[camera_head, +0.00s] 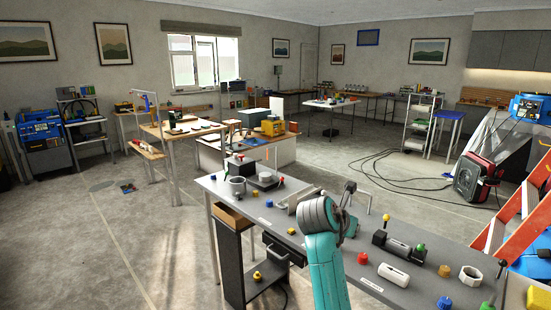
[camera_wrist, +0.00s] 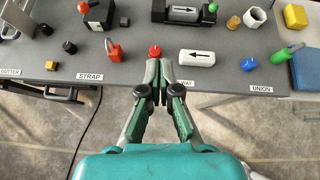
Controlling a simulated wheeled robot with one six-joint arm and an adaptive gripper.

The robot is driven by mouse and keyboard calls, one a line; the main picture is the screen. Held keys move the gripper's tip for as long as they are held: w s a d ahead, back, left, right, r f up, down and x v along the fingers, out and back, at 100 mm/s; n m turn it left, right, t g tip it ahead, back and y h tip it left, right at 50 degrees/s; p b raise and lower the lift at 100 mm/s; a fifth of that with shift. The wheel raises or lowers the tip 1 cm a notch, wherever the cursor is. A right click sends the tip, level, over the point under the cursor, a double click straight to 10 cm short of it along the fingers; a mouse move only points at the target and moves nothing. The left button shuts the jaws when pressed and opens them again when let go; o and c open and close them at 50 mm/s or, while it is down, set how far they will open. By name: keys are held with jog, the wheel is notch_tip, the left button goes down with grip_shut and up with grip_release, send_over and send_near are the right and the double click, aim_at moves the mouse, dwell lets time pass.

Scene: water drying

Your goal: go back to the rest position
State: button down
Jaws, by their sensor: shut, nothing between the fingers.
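My gripper (camera_wrist: 157,100) is shut and empty in the wrist view. Its fingertips point at the front edge of a grey bench (camera_wrist: 228,75), close to a red knob-like part (camera_wrist: 155,52). In the head view my teal arm reaches up over the same bench (camera_head: 235,205); the gripper fingers are hard to make out there. A white block with an arrow (camera_wrist: 197,58) lies right of the red part, apart from the fingers.
An orange ladder (camera_head: 510,222) stands at right. Cables (camera_head: 385,175) lie on the floor behind. Floor at left is open.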

jog(key=s+f+m+t+y, duration=0.1)
jog(key=s+f, duration=0.1)
jog(key=f, duration=0.5)
jog(key=s+f+m, duration=0.1)
jog(key=s+f, duration=0.2)
jog(key=f, duration=0.4)
jog(key=s+a+f+m+t+y, duration=0.1)
jog(key=s+f+m+t+y, duration=0.5)
jog(key=s+f, duration=1.5)
jog(key=s+a+r+m+g, duration=0.1)
jog(key=s+m, duration=0.4)
jog(key=s, duration=0.6)
jog(key=s+a+r+m+g, duration=0.15)
jog(key=s+m, duration=0.35)
jog(key=s, duration=0.5)
jog(key=s+r+m+t, duration=0.2)
jog(key=s+r+m, duration=0.8)
jog(key=s+r, duration=0.3)
jog(key=s, duration=0.3)
jog(key=shift+s+d+y, duration=0.25)
jog(key=shift+y, duration=0.05)
